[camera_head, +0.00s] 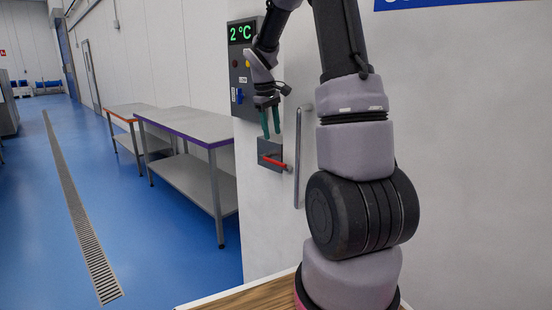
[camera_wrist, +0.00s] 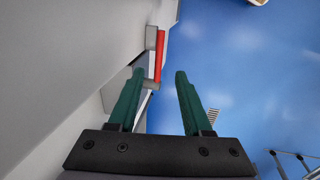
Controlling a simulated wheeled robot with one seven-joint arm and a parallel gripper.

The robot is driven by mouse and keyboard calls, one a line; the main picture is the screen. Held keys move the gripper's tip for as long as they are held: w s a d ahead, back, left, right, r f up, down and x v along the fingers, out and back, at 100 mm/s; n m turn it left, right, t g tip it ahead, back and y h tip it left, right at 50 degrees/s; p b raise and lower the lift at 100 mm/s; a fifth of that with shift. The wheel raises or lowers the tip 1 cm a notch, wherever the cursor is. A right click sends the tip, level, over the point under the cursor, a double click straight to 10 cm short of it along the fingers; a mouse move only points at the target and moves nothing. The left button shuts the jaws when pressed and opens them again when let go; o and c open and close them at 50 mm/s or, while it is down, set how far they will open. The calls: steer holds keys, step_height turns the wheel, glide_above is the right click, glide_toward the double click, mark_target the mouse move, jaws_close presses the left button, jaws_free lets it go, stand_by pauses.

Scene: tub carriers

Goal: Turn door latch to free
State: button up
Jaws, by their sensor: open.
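The door latch is a red lever (camera_head: 275,163) on a grey plate (camera_head: 266,150), fixed to the white wall-like door beside a vertical grey handle bar (camera_head: 298,155). In the head view the lever lies nearly level. My gripper (camera_head: 270,136) is just above the latch, with its green fingers pointing down. In the wrist view my gripper (camera_wrist: 160,74) is open and empty. The red lever (camera_wrist: 159,55) shows beyond the fingertips, nearer the left finger. I cannot tell whether a finger touches the latch.
A control panel (camera_head: 241,80) reading 2 °C is on the wall behind my gripper. Steel tables with purple (camera_head: 188,130) and orange (camera_head: 122,119) edges stand to the left. The blue floor (camera_head: 160,235) around the drain grate (camera_head: 75,215) is clear.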

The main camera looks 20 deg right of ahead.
mark_target(277, 162)
steer(key=f, duration=0.3)
steer(key=d+f, duration=0.1)
steer(key=f, duration=0.3)
steer(key=d+f, duration=0.1)
steer(key=f, duration=0.2)
steer(key=shift+w+f, duration=0.35)
steer(key=shift+w, duration=0.05)
steer(key=shift+c, duration=0.2)
jaws_close()
stand_by(0.8)
